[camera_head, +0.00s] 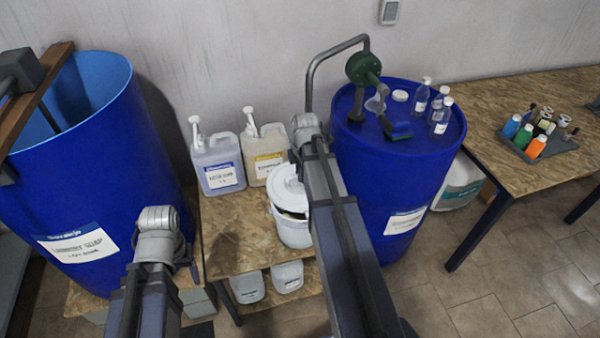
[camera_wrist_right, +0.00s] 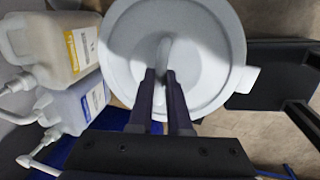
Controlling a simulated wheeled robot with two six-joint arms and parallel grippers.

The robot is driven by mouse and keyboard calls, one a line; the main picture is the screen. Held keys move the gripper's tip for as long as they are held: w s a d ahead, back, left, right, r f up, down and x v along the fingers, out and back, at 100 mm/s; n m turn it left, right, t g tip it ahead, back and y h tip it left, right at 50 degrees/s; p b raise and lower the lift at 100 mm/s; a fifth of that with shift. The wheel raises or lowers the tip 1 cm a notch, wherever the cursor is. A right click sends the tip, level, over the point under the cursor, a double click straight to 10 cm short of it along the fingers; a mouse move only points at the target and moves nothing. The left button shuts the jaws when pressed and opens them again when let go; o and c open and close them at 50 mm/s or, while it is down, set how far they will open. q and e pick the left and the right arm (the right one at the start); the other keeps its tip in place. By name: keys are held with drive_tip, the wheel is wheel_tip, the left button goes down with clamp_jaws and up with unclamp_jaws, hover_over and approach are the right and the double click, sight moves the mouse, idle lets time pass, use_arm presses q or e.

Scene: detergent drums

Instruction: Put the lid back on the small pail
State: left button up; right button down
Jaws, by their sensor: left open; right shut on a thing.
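The round white lid (camera_head: 287,190) is held over the small white pail (camera_head: 294,234), which stands on the low wooden table. The pail's rim and a strip of its opening show below the lid, so the lid looks raised and not seated. In the right wrist view the lid (camera_wrist_right: 205,62) fills the upper middle. My right gripper (camera_wrist_right: 167,78) is shut on the lid's handle (camera_wrist_right: 164,52); in the head view my arm hides its fingers. My left gripper (camera_head: 186,258) is open, left of the pail beside the big blue drum; its fingers are mostly hidden.
Two jugs with pumps, one grey (camera_head: 216,165) and one beige (camera_head: 263,153), stand behind the pail. A blue drum (camera_head: 390,160) with a green pump (camera_head: 365,70) stands close to the right. Another large open drum (camera_head: 100,170) is at left. The table's (camera_head: 235,240) front left is bare.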

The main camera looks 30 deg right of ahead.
sight(300, 184)
drive_tip(key=shift+f+b, duration=2.45)
drive_tip(key=shift+f, duration=0.25)
drive_tip(key=shift+s+f, duration=0.1)
drive_tip(key=shift+f, duration=0.05)
drive_tip(key=shift+c, duration=1.5)
unclamp_jaws()
drive_tip(key=shift+r+p, duration=3.45)
drive_tip(key=shift+r, duration=0.15)
